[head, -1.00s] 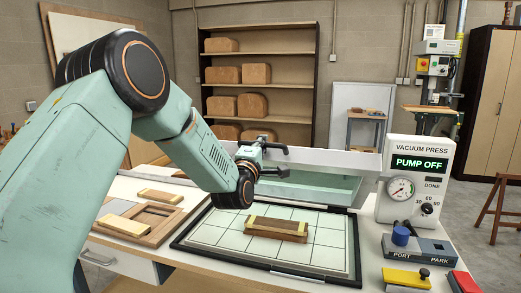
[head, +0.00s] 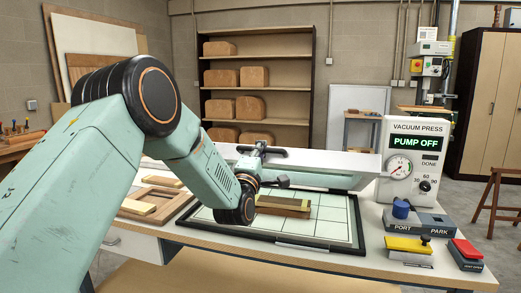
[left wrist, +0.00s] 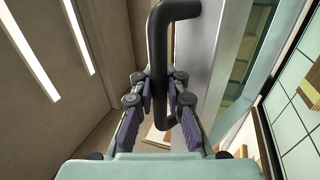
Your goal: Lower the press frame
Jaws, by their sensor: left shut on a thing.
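The press frame (head: 330,168), a pale bar with a greenish translucent sheet, stands tilted up at the back of the press bed (head: 335,225). My left gripper (head: 260,158) is at the frame's upper edge, left of its middle. In the left wrist view, the gripper (left wrist: 160,90) is shut on the black handle (left wrist: 157,45), which passes between its fingers. A wooden lamination stack (head: 284,207) lies on the gridded bed in front of the frame. My arm hides the bed's left part. My right gripper is out of view.
The vacuum press unit (head: 413,160) reads PUMP OFF at the right. A blue knob (head: 401,209) sits on the port block. Wooden pieces (head: 150,203) lie at left.

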